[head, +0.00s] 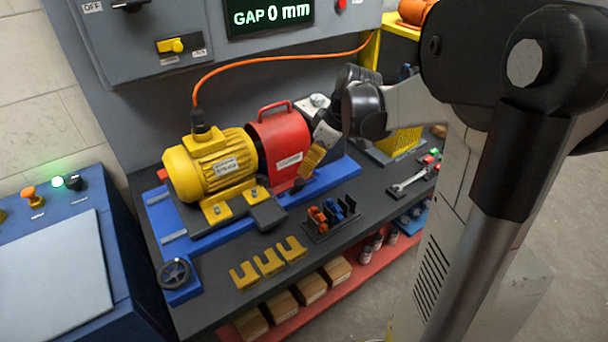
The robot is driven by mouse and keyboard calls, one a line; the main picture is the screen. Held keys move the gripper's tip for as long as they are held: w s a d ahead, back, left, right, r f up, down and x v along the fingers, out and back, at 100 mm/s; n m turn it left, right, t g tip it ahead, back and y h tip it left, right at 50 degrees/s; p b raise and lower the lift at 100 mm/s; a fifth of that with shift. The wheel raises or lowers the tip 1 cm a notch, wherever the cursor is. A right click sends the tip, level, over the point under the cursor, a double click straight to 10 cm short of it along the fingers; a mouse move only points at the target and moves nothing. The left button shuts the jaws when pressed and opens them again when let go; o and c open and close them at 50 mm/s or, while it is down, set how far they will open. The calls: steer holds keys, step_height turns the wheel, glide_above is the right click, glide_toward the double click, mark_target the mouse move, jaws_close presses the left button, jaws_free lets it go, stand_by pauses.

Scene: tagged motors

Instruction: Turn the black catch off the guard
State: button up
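The guard (278,147) is a red cover with a loop handle on top and a white label. It stands over the coupling, to the right of the yellow motor (212,168). My arm reaches in from the right, and my gripper (312,160) is beside the guard's right side, with a yellow-orange part at its end. Whether it touches the guard, and whether its fingers are open or shut, I cannot tell. I cannot make out the black catch clearly; small dark parts show low at the guard's right side, partly behind my gripper.
The motor sits on a blue base (200,238) with a handwheel (175,274). In front are yellow forked shims (268,263) and a black rack (331,222) with orange and blue pieces. A wrench (408,181) lies right. An orange cable (285,58) arches behind. The display (270,16) reads GAP 0 mm.

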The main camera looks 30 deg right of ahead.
steer(key=v, duration=0.3)
steer(key=shift+s+d+r, duration=0.1)
steer(key=shift+s+r, duration=0.05)
steer(key=shift+r, duration=0.2)
